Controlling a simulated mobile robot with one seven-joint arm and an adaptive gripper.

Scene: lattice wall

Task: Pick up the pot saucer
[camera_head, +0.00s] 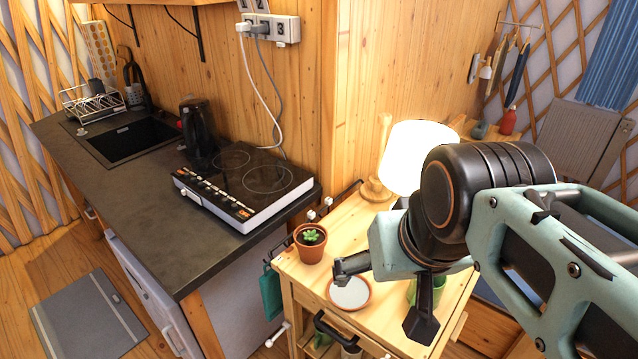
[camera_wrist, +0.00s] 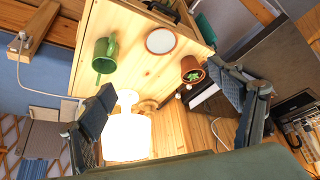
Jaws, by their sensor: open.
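The pot saucer (camera_head: 349,293) is a shallow round dish with a terracotta rim and a pale inside. It lies on the small wooden table (camera_head: 296,268), near its front edge. In the wrist view the saucer (camera_wrist: 161,41) shows near the top middle, with nothing on it. My gripper (camera_head: 385,300) is open and empty above the table, and its fingers appear to either side of the saucer's right part in the head view. In the wrist view the open fingers (camera_wrist: 170,108) stand wide apart, below the saucer in the picture.
A potted succulent (camera_head: 310,243) stands left of the saucer. A lit lamp (camera_head: 412,157) stands at the back. A dark counter with a hob (camera_head: 244,183) is at left.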

